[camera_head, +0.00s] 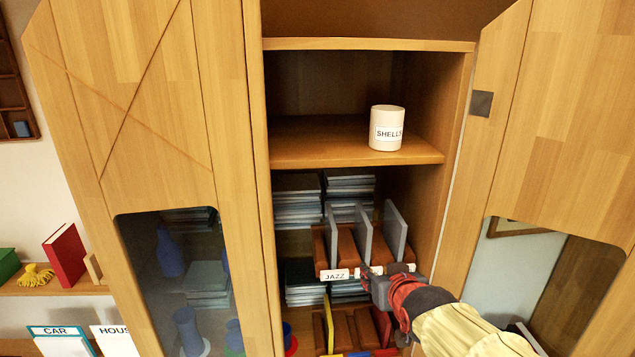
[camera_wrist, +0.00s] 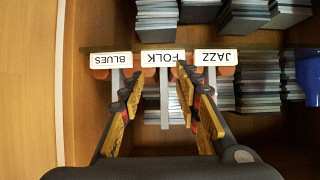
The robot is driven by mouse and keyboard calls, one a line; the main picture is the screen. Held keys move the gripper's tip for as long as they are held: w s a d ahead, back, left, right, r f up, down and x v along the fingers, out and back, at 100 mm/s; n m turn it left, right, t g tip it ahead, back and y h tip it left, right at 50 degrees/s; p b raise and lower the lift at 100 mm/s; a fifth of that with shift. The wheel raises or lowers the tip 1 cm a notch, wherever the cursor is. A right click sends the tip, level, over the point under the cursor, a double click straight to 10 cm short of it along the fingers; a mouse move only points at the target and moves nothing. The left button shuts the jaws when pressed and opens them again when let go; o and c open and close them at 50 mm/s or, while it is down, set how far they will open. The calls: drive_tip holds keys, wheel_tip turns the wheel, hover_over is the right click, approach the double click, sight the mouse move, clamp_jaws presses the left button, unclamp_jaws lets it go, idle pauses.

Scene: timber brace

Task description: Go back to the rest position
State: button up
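My gripper (camera_head: 382,288) is at the front of a brown rack (camera_head: 330,266) inside the open cabinet. In the wrist view my gripper (camera_wrist: 160,76) has its yellow and black fingers apart, one on each side of the FOLK label (camera_wrist: 161,59). A grey divider (camera_wrist: 165,105) shows in the gap between the fingers, with space on both sides. The JAZZ label (camera_wrist: 215,57) and BLUES label (camera_wrist: 111,60) flank it, all upside down in that view. Nothing is visibly gripped. In the head view my gripper partly hides the rack's front.
The cabinet's left door (camera_head: 150,120) and right door (camera_head: 570,110) stand open on both sides of my arm. A white SHELLS jar (camera_head: 386,128) stands on the shelf (camera_head: 320,150) above the rack. Stacks of thin cases (camera_head: 297,200) lie behind. A red-and-brown holder (camera_head: 350,330) is below.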

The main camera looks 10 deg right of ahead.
drive_tip(key=s+f+g+b, duration=0.6)
drive_tip(key=s+f+b, duration=1.7)
drive_tip(key=s+f, duration=0.3)
drive_tip(key=shift+s+a+f, duration=0.2)
drive_tip(key=shift+s+f, duration=0.1)
drive_tip(key=shift+f, duration=0.1)
drive_tip(key=shift+a, duration=0.15)
